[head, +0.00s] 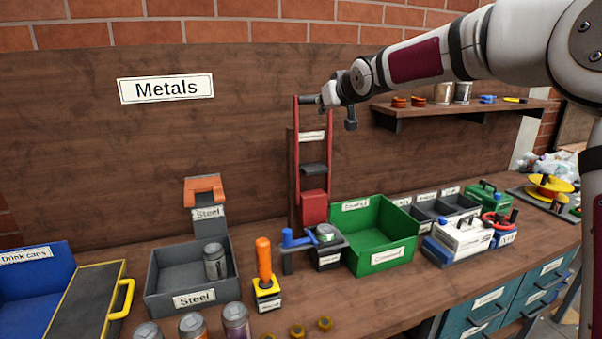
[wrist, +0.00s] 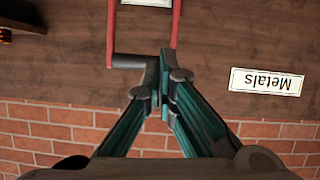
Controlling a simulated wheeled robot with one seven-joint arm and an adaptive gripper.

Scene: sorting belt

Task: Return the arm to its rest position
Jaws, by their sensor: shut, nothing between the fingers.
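My arm reaches in from the upper right in the head view. My gripper (head: 327,95) is beside the top of the tall red-framed press (head: 296,165). In the wrist view my gripper (wrist: 164,85) has its teal-sided fingers together with nothing between them. The press's dark handle bar (wrist: 128,62) ends right beside the fingertips; I cannot tell whether they touch. The red uprights show behind the fingers.
The bench holds a grey Steel bin (head: 190,300) with a can in it, a green bin (head: 380,262), an orange-handled tool (head: 264,260) and several cans at the front edge. A wall shelf (head: 450,108) is behind my arm. Air left of the press is clear.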

